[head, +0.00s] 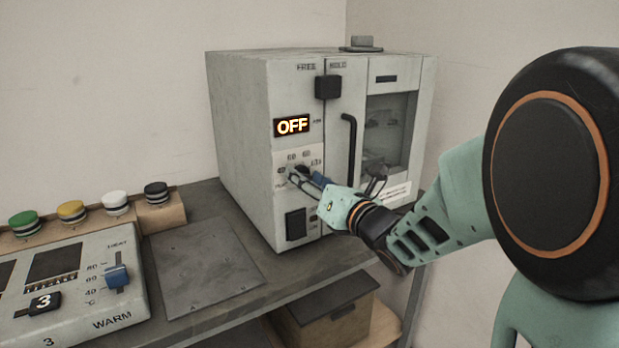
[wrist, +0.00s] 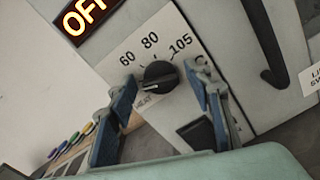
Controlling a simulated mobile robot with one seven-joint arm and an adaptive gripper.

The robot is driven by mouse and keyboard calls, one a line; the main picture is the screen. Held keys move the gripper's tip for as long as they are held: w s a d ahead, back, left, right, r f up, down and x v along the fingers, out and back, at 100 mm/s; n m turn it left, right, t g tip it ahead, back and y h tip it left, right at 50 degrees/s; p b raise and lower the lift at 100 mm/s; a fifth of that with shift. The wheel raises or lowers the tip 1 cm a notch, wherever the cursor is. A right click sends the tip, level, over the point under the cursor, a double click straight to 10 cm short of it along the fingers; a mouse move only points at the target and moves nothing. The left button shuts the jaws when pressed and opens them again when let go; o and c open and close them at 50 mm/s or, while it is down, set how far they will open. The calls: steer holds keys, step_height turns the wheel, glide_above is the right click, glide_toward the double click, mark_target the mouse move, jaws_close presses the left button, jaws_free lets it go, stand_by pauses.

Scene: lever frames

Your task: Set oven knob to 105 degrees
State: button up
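The oven (head: 240,150) is a pale grey cabinet on the bench. Its lit display (head: 292,126) reads OFF, also partly seen in the wrist view (wrist: 86,14). The black oven knob (wrist: 160,76) sits below the printed marks 60, 80 and 105. My gripper (head: 303,179) is at the front panel. In the wrist view its blue-padded fingers are spread, one left and one right of the knob, with visible gaps. My fingers partly hide the knob in the head view.
A black door handle (head: 349,150) stands right of the panel. A dark square switch (head: 295,223) lies below the knob. A control box with a blue slider (head: 117,277) and several coloured buttons are at the left. A flat grey plate (head: 205,268) lies on the bench.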

steer(key=c, duration=1)
steer(key=shift+o, duration=0.2)
steer(key=shift+m+b, duration=0.3)
steer(key=shift+b, duration=0.1)
steer(key=shift+f+m+b, duration=0.15)
steer(key=shift+m+b, duration=0.2)
steer(key=shift+m, duration=6.2)
steer(key=shift+f+m+b, duration=0.1)
steer(key=shift+m+b, duration=0.25)
steer(key=shift+m, duration=6.2)
